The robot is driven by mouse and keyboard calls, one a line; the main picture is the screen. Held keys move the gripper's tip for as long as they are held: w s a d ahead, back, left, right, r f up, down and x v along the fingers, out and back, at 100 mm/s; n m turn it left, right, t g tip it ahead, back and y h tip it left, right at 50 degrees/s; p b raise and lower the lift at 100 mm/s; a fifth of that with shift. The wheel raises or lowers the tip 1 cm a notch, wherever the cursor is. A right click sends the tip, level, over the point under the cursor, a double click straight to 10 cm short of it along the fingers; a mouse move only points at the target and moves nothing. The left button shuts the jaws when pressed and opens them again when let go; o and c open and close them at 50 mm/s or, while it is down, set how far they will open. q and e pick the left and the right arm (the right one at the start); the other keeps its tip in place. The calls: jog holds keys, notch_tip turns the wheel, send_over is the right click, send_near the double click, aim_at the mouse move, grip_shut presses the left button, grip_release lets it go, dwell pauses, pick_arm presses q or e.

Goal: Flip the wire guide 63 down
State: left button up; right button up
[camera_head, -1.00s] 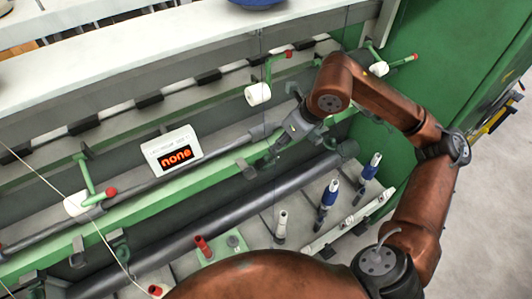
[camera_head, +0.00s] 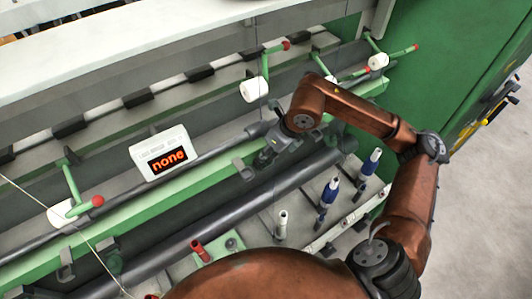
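No number marks a wire guide 63 in view, so I cannot tell which one it is. Small dark grey guide brackets sit along the green rail (camera_head: 165,208). One bracket (camera_head: 241,171) is just left of my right gripper (camera_head: 265,159), and another (camera_head: 66,262) is at the lower left. My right gripper points down and left at the rail's upper side. Its fingers are small, dark and blurred into the machine, so I cannot tell whether they are open or touching anything. My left gripper is not in view.
White bobbins (camera_head: 254,89) hang on green arms with red tips. A dark roller (camera_head: 190,225) runs below the rail. Blue-topped spindles (camera_head: 328,194) stand at the lower right. Grey floor (camera_head: 480,220) is clear at the right.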

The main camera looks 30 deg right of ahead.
jog(key=shift+f, duration=0.2)
grip_shut()
dwell(0.5)
